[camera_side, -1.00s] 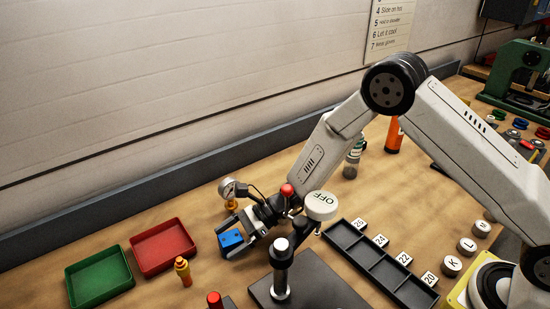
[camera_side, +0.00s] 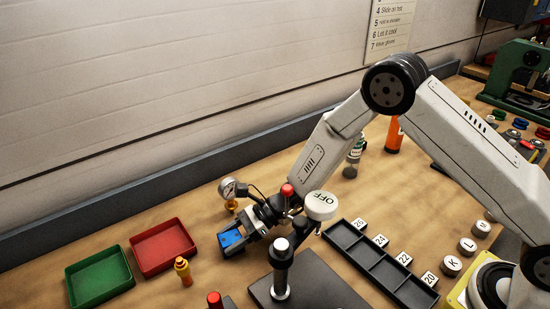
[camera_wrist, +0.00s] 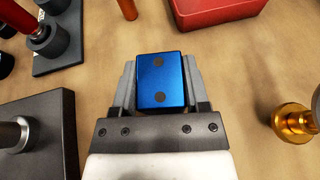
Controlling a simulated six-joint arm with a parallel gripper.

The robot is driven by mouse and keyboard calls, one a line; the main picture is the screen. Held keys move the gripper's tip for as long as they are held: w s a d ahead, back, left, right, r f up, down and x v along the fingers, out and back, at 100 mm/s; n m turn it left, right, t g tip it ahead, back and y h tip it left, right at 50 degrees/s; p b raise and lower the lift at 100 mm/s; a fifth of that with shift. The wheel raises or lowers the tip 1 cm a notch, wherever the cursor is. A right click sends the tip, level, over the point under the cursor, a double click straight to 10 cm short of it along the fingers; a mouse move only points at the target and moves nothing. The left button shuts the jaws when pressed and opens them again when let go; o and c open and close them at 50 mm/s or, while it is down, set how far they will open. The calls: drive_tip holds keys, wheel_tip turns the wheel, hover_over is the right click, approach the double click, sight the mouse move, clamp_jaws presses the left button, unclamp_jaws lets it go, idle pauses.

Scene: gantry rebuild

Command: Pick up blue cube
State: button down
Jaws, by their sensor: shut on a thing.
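The blue cube (camera_side: 231,239) sits between the two fingers of my gripper (camera_side: 235,242), low over the wooden bench. In the wrist view the blue cube (camera_wrist: 161,80) shows two dark dots on its face. The fingers of my gripper (camera_wrist: 160,88) are shut on it, one along its left side and one along its right. I cannot tell whether the cube still touches the bench.
A red tray (camera_side: 163,248) and a green tray (camera_side: 98,279) lie to the left. A gauge (camera_side: 228,188) stands behind the gripper. A black slotted rack (camera_side: 380,264) and a post on a dark base (camera_side: 310,286) are to the right.

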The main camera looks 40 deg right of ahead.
sight(230, 238)
drive_tip(key=shift+r, duration=0.1)
drive_tip(key=shift+r, duration=4.95)
